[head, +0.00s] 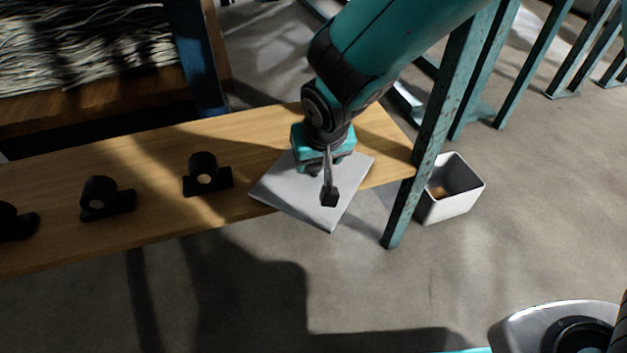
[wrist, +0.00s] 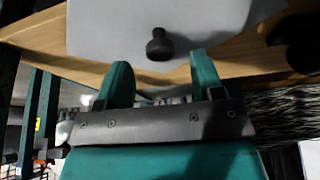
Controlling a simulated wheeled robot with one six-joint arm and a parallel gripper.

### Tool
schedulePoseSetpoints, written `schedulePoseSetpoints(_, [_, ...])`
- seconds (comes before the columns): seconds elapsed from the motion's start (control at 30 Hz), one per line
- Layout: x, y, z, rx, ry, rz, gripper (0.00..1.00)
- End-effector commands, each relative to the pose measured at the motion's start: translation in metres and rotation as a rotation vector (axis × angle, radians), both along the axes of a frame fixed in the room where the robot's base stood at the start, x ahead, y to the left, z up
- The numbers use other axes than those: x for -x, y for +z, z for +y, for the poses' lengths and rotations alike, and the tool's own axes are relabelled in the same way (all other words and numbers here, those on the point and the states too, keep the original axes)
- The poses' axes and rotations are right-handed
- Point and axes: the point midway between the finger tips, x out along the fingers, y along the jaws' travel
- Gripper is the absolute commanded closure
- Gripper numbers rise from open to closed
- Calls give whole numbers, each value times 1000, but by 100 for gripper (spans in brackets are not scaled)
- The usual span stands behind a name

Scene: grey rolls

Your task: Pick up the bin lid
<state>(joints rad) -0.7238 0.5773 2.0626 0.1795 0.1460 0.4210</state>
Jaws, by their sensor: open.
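The bin lid (head: 290,193) is a flat, light grey square. It lies turned on the wooden plank and one corner sticks out past the plank's front edge. In the wrist view the lid (wrist: 105,30) fills the top, with a small black knob (wrist: 160,46) on it. My gripper (head: 322,160) is over the lid in the head view. In the wrist view my gripper (wrist: 158,62) has its two teal fingers apart, with the knob between them in the picture, just past the tips. I see no contact. A dark shape at the gripper's end in the head view is unclear.
A pale open bin (head: 462,203) stands on the floor to the right, behind a teal post (head: 430,135). Several black mounts (head: 207,177) stand on the plank (head: 150,205) to the left. The floor in front is clear.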

Motion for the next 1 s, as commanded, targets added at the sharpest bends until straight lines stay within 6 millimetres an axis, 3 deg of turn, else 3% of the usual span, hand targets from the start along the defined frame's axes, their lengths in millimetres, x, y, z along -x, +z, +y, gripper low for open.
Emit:
schedulePoseSetpoints(0.03, [-4, -13, 1, -1, -2, 0, 39])
schedulePoseSetpoints(0.2, [-14, -34, 4, 1, 0, 1, 39])
schedulePoseSetpoints(0.47, [-16, -34, 4, 1, 1, 1, 39])
schedulePoseSetpoints(0.7, [-15, -34, 4, 1, 1, 1, 94])
schedulePoseSetpoints(1.0, [-16, -28, 4, 0, 0, 0, 95])
